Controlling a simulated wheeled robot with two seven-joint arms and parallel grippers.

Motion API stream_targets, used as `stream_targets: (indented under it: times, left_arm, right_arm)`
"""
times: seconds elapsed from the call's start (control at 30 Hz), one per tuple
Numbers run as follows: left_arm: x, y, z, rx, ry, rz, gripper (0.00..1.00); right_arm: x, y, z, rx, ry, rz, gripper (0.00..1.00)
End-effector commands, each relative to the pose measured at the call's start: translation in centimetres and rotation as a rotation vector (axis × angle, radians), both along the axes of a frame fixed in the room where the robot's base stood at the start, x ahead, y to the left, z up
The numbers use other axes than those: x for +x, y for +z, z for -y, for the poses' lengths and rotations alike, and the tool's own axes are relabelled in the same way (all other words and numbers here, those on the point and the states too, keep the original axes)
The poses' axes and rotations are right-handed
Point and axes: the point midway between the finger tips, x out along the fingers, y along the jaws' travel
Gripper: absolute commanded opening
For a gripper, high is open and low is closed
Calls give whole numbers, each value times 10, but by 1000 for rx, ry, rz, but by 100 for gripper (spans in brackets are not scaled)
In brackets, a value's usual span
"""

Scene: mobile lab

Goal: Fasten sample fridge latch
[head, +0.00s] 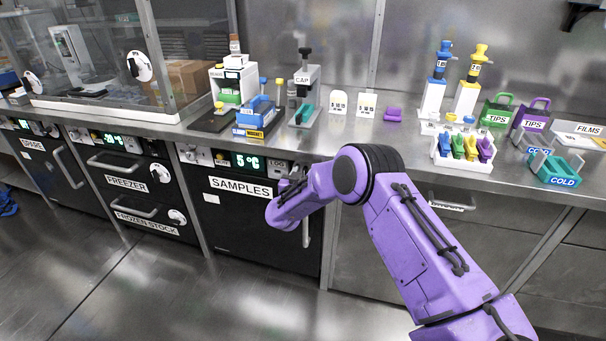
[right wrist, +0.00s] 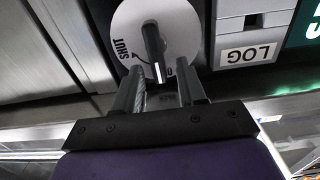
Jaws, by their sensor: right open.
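The sample fridge (head: 262,235) is the black-fronted unit labelled SAMPLES under the bench, and its door looks closed. Its latch is a white round dial (right wrist: 180,22) with a black lever (right wrist: 153,42) in the right wrist view. The lever's white-marked end points down in that picture, and the word SHUT is on the dial's left side. My right gripper (right wrist: 160,80) is open, with one finger on each side of the lever's lower end. I cannot tell whether a finger touches it. In the head view my purple forearm hides most of the latch and gripper. My left gripper is not in view.
A LOG panel (right wrist: 248,54) and the green display are beside the dial. The fridge's vertical handle (head: 306,228) is close to my forearm. The bench (head: 350,141) above carries racks and tools. A freezer unit (head: 128,184) stands to the left. The floor in front is clear.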

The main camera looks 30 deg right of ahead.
Motion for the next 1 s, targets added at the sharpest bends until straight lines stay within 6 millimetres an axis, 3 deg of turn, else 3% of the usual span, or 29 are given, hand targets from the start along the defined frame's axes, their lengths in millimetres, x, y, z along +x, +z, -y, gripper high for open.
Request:
stream_targets:
  times: [0.17,0.27,0.3,0.67,1.0]
  left_arm:
    - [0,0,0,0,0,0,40]
    - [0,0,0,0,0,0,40]
    - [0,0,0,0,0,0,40]
    - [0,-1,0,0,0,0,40]
    - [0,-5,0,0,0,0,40]
  right_arm:
    - [0,0,0,0,0,0,37]
    - [0,0,0,0,1,0,5]
    - [0,0,0,0,0,0,0]
    - [-1,0,0,21,0,25,0]
    - [-5,-2,4,163,1,190,0]
